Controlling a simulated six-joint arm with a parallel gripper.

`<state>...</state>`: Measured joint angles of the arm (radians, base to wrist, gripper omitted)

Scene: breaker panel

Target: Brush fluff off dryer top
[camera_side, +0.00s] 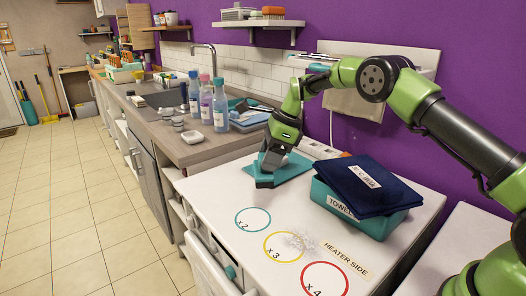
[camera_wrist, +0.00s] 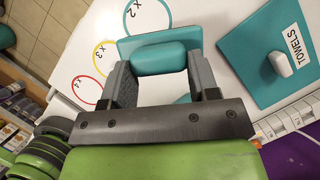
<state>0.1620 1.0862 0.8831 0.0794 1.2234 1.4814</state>
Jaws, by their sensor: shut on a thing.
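Pale grey fluff (camera_side: 300,243) lies by the yellow x 3 ring (camera_side: 266,247), to the right of my gripper. A teal x 2 ring (camera_side: 253,219) and red x 4 ring (camera_side: 325,279) are marked on the top.
A teal towel box (camera_side: 343,212) with folded navy towels (camera_side: 367,185) stands right of my gripper. A teal lid (camera_side: 293,168) with a white knob (camera_wrist: 280,63) lies behind my gripper. The counter with bottles (camera_side: 220,105) is left. The ringed front area is clear of tall things.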

